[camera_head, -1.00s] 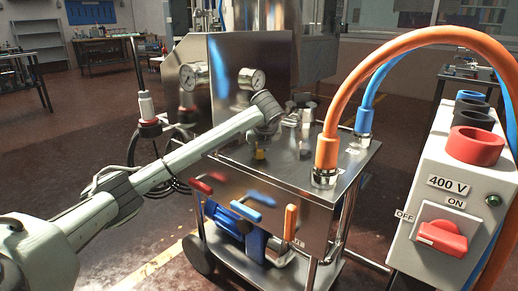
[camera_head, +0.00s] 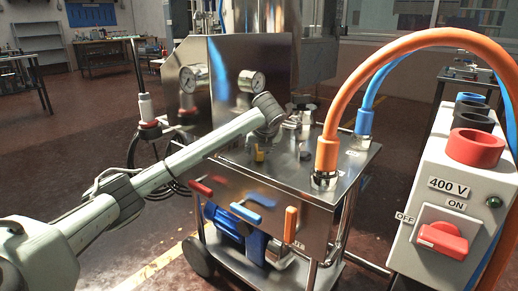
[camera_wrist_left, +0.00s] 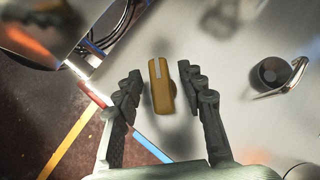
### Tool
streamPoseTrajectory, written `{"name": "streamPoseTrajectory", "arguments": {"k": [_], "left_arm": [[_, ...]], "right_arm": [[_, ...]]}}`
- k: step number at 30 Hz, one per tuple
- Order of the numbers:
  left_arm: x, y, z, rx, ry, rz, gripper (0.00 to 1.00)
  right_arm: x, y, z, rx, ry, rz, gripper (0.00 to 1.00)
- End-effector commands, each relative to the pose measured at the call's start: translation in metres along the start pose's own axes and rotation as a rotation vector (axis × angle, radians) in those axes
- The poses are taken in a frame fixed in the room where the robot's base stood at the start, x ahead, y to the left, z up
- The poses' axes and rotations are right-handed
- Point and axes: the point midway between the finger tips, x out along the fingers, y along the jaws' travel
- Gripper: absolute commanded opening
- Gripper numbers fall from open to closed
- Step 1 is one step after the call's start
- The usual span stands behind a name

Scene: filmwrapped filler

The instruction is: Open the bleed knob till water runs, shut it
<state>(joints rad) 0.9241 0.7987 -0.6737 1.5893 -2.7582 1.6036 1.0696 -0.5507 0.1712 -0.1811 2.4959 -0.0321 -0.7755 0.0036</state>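The bleed knob, a yellow bar-shaped knob with a pale stripe (camera_wrist_left: 161,86), stands on the steel top of the cart. In the head view the yellow knob (camera_head: 259,155) shows just below my left gripper (camera_head: 262,141), which is small and partly hidden by my wrist. In the left wrist view my left gripper (camera_wrist_left: 160,74) is open, with one finger on each side of the knob and a gap on both sides. No running water shows. My right gripper is not in view.
A blue hose (camera_head: 364,110) and an orange hose (camera_head: 327,150) rise from the cart top (camera_head: 295,180). Two gauges stand at its back, and coloured levers line its front. A grey 400 V switch box (camera_head: 410,205) stands at the right. A chromed lever fitting (camera_wrist_left: 277,74) sits right of the knob.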

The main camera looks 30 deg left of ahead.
Motion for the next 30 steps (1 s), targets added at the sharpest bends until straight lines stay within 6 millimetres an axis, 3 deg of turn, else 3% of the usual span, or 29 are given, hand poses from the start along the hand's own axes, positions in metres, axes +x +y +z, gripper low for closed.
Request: {"name": "streamPoseTrajectory", "arguments": {"k": [5, 12, 18, 30], "left_arm": [[-0.022, -0.001, 0.001, 0.0, -0.002, -0.003, 0.4], [-0.074, -0.001, 0.002, -0.001, -0.003, -0.005, 0.4], [-0.106, -0.001, 0.001, -0.001, -0.002, -0.003, 0.4], [-0.119, 0.0, 0.0, -0.001, 0.0, 0.0, 0.4]], "right_arm": [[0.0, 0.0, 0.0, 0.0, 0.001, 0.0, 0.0], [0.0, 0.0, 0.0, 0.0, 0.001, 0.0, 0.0], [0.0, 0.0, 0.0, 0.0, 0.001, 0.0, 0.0], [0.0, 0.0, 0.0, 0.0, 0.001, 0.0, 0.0]]}}
